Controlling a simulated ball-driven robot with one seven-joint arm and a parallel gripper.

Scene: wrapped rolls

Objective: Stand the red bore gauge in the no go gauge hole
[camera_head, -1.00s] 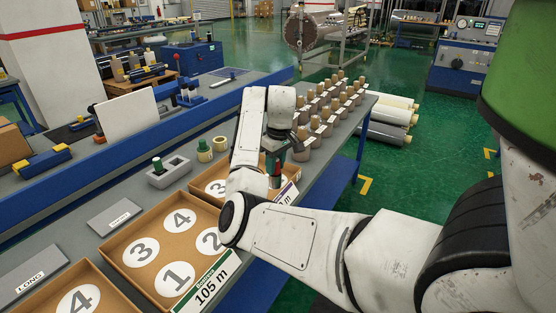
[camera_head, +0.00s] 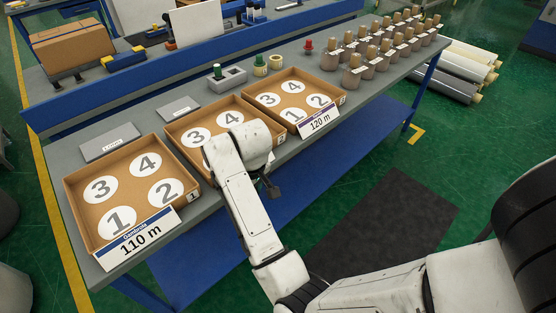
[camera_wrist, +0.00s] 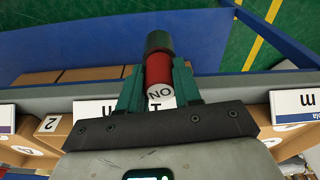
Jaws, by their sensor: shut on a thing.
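The red bore gauge (camera_wrist: 158,73) is in my gripper (camera_wrist: 159,92) in the wrist view. It is a red cylinder with a dark far end and a pale near end marked "NO". The green fingers are shut on its sides. In the head view my gripper (camera_head: 272,187) is mostly hidden behind my arm, by the front edge of the trays. The grey gauge block (camera_head: 233,77) stands at the back of the table. A green gauge (camera_head: 217,71) stands in its left hole, and its right hole looks empty. Any hole marking is unreadable.
Three numbered trays stand along the front: left (camera_head: 75,202), middle and right (camera_head: 336,93). Two grey plates (camera_head: 109,141) lie behind them. Yellowish rings (camera_head: 260,66) and a small red-topped piece (camera_head: 308,46) stand right of the block. Several wrapped rolls (camera_head: 352,78) fill the right end.

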